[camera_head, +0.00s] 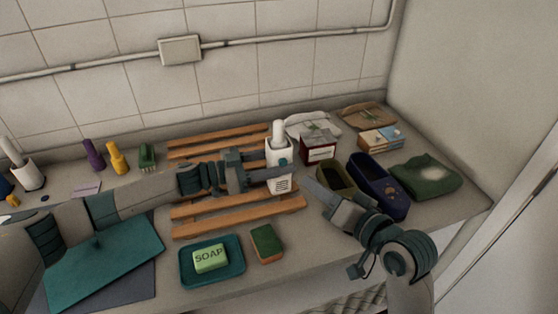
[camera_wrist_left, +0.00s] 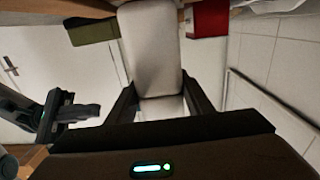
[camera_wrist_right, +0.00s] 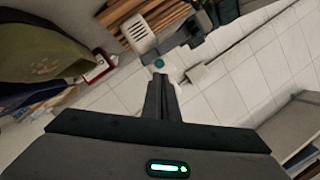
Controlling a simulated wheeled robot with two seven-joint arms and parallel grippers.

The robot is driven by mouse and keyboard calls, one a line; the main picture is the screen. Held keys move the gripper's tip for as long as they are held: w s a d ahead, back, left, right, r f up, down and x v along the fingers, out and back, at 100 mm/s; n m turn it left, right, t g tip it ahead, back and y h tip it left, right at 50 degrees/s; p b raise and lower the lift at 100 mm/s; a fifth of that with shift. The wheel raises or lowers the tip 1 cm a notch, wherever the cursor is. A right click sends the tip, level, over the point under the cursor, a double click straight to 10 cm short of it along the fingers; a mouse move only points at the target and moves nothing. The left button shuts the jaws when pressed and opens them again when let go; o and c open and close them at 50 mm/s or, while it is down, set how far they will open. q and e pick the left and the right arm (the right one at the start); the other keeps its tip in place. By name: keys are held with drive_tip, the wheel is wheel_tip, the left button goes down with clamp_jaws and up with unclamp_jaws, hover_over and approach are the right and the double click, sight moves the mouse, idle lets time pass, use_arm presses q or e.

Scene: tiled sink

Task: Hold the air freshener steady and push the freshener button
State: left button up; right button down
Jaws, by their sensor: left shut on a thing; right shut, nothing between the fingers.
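The white air freshener (camera_head: 281,186) stands upright on the counter, with a round teal button and a slotted grille on its front. My left gripper (camera_head: 276,174) is shut around its body, one finger crossing the front between button and grille. In the left wrist view, its pale body (camera_wrist_left: 150,50) fills the space between the fingers. My right gripper (camera_head: 307,183) is shut and empty, just to the right of the freshener. In the right wrist view, the closed fingertips (camera_wrist_right: 160,78) point toward the teal button (camera_wrist_right: 158,63), with a small gap seeming to remain.
A wooden slatted rack (camera_head: 190,210) lies around the freshener. A red-and-white box (camera_head: 318,147), an olive container (camera_head: 337,178) and a navy container (camera_head: 378,185) stand to the right. A soap dish (camera_head: 232,274) and sponge (camera_head: 267,242) lie in front.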

sight(283, 162)
drive_tip(key=shift+s+a+f+n+g+y, duration=0.3)
drive_tip(key=shift+n+g, duration=0.7)
drive_tip(key=shift+n, duration=0.7)
drive_tip(key=shift+s+a+f+n+g+y, duration=0.1)
drive_tip(key=shift+s+a+f+n+g, duration=0.2)
drive_tip(key=shift+n+g, duration=1.05)
drive_tip(key=shift+s+a+f+n+g+y, duration=0.2)
drive_tip(key=shift+s+a+n+g, duration=0.35)
drive_tip(key=shift+n, duration=1.5)
drive_tip(key=shift+w+d, duration=0.1)
drive_tip(key=shift+w, duration=0.2)
drive_tip(key=w+a, duration=0.2)
drive_tip(key=w, duration=0.6)
drive_tip(key=shift+a, duration=0.25)
